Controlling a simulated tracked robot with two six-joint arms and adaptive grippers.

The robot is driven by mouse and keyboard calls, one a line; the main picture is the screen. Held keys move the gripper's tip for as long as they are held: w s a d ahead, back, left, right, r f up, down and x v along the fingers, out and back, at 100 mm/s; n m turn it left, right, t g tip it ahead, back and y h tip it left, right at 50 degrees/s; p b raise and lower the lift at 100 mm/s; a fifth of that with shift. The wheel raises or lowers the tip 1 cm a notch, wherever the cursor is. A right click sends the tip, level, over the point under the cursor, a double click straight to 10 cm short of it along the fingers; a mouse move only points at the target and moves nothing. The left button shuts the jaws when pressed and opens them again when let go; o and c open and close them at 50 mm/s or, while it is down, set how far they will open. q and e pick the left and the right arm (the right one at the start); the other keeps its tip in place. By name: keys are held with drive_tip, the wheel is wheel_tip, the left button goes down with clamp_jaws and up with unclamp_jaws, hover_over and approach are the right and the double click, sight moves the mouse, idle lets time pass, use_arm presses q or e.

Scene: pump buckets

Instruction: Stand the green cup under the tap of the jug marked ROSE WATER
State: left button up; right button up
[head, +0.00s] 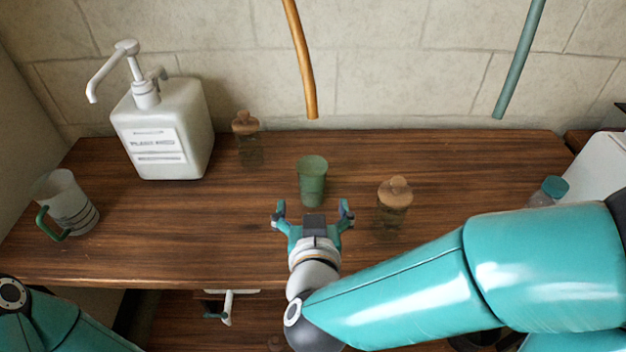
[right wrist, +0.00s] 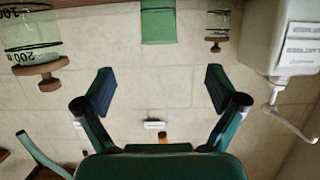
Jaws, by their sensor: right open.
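The green cup (head: 312,176) stands upright in the middle of the wooden table. It also shows at the top edge of the right wrist view (right wrist: 158,22), partly cut off. My right gripper (head: 313,208) is open just in front of the cup, with a finger towards either side and nothing between them. A white jug (head: 188,120) with a pump and a bent spout stands at the back left. Its label is blurred; it seems to begin with PLA, and I cannot read ROSE WATER on it. My left gripper is out of view.
Corked bottles stand left (head: 249,150) and right (head: 394,205) of the cup. A striped mug (head: 70,205) with a green handle stands at the left edge. A teal-capped bottle (head: 549,191) and a white object (head: 602,165) are at the right. Two hoses hang behind the table.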

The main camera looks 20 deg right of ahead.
sight(312, 163)
drive_tip(key=p+x, duration=0.4)
drive_tip(key=x, duration=0.3)
drive_tip(key=shift+w+d+p, duration=0.1)
drive_tip(key=shift+p, duration=0.3)
drive_tip(key=shift+p+x, duration=0.4)
drive_tip(key=shift+x, duration=2.65)
drive_tip(key=shift+d+r, duration=0.1)
drive_tip(key=shift+r, duration=0.1)
drive_tip(key=c, duration=1.4)
drive_tip(key=shift+r, duration=0.15)
